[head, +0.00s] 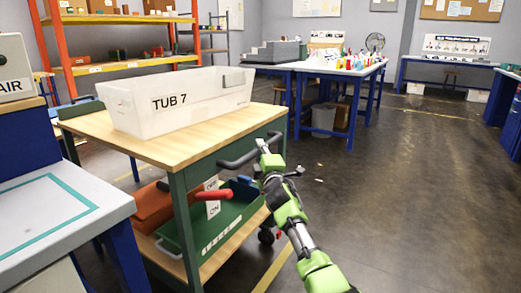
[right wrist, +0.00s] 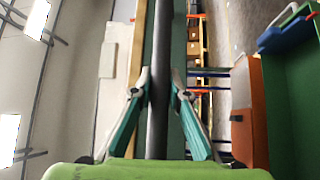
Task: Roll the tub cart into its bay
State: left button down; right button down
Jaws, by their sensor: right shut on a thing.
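The tub cart (head: 185,141) has a wooden top and a green frame, and stands at centre left in the head view. A white tub (head: 200,103) marked TUB 7 sits on its top. My right gripper (head: 263,149) is shut on the cart's dark push handle (head: 236,161). In the right wrist view the handle (right wrist: 160,60) runs between the fingers of the gripper (right wrist: 160,88). A red lever (head: 214,195) with an OFF/ON label (head: 212,207) is on the cart's near end. My left gripper is out of view. I cannot tell which floor area is the bay.
A grey-topped bench (head: 95,190) with a teal outline stands close on the left. An orange rack (head: 60,40) is behind the cart. Blue tables (head: 345,70) stand at the back. Yellow lines (head: 272,272) mark the floor. Open floor (head: 420,200) lies to the right.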

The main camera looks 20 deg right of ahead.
jog(key=c, duration=2.1)
grip_release()
jog(key=shift+a+r, duration=0.15)
jog(key=shift+a, duration=0.05)
jog(key=shift+c, duration=0.2)
jog(key=shift+o, duration=1.1)
jog(key=shift+w+a, duration=0.15)
jog(key=shift+w, duration=0.1)
jog(key=shift+s+f, duration=0.15)
jog(key=shift+f, duration=0.05)
jog(key=shift+s+d+f, duration=0.1)
jog(key=shift+s+d, duration=0.15)
jog(key=shift+s, duration=0.2)
jog(key=s+a+f, duration=0.1)
jog(key=s, duration=0.9)
jog(key=shift+s+a+f, duration=0.2)
jog(key=shift+s, duration=0.2)
jog(key=shift+f, duration=0.1)
